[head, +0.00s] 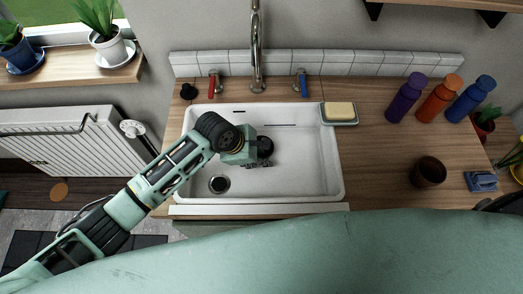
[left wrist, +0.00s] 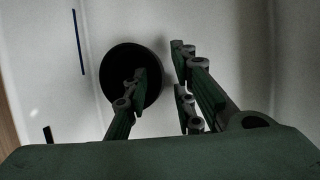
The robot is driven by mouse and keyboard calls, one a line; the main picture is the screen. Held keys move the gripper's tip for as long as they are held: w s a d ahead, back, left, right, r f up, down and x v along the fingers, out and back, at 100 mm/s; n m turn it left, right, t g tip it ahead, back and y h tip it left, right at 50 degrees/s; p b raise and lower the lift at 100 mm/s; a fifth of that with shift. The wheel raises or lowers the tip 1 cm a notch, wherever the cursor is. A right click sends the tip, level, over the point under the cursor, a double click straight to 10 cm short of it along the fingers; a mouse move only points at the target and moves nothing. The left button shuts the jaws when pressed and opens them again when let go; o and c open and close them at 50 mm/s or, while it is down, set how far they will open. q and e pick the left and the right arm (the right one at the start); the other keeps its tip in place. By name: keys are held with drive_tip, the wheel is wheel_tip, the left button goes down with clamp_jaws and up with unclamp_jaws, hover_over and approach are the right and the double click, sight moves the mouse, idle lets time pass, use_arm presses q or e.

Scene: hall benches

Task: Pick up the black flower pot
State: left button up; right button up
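The black flower pot (head: 266,146) is in the white sink, partly hidden by my left gripper (head: 262,158) in the head view. In the left wrist view the pot (left wrist: 118,72) is a dark round shape against the white sink. My left gripper (left wrist: 160,62) is open there. One finger overlaps the pot's dark round, and the other is to the right of its rim with a gap between them. I cannot tell whether either finger touches the pot. My right gripper is not in view.
The sink (head: 310,175) has raised walls, a drain (head: 219,184) and a faucet (head: 257,50) behind. A soap dish (head: 341,121) sits at its back right corner. Several bottles (head: 440,97) and a brown cup (head: 428,172) stand on the right counter.

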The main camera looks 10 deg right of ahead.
use_arm(q)
drive_tip(key=shift+f, duration=0.2)
drive_tip(key=shift+c, duration=0.5)
clamp_jaws()
